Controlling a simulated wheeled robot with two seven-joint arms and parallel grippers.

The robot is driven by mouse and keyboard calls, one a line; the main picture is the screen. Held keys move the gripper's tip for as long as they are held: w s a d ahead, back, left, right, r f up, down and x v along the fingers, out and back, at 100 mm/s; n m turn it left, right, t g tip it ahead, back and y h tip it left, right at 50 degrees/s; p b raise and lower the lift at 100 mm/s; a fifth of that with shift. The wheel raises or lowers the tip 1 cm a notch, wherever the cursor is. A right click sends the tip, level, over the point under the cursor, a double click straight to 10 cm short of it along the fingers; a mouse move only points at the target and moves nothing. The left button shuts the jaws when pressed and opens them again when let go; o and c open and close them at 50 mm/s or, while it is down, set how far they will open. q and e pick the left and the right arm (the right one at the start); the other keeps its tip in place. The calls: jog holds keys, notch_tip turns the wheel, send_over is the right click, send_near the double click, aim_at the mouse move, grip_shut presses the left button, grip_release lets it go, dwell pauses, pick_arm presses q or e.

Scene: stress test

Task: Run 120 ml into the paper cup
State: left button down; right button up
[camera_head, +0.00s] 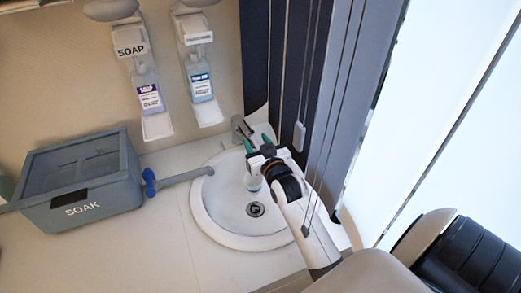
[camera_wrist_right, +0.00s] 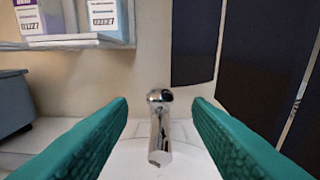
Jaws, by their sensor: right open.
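My right gripper (camera_head: 258,142) reaches over the back of the white sink (camera_head: 209,222), with its green fingers apart. In the right wrist view, the chrome tap (camera_wrist_right: 160,132) stands in the gap ahead between the two fingers, with no visible contact. In the head view the tap (camera_head: 238,127) is just beyond the fingertips, at the basin's back rim. I cannot make out a paper cup in either view. My left gripper is not in view.
A soap dispenser (camera_head: 147,92) and a second dispenser (camera_head: 201,85) hang on the wall. A dark panel rises behind the tap. The counter's front left is clear.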

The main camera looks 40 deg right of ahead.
jog(key=shift+v, duration=1.4)
jog(key=shift+c, duration=0.5)
dwell(2.8)
jog(key=b, duration=0.6)
jog(key=shift+s+a+r+t+h, duration=0.2)
jog(key=shift+t+h, duration=0.1)
jog(key=shift+t, duration=0.1)
grip_shut()
notch_tip(320, 180, up, 5)
jog(key=t, duration=0.1)
send_over(251, 132)
jog(key=shift+a+f+b, duration=0.2)
jog(key=shift+a+b, duration=0.05)
jog(key=shift+b, duration=0.15)
jog(key=f, duration=0.3)
jog(key=shift+s+a, duration=0.1)
jog(key=shift+s, duration=0.2)
jog(key=shift+s+f, duration=0.2)
jog(key=shift+f, duration=0.5)
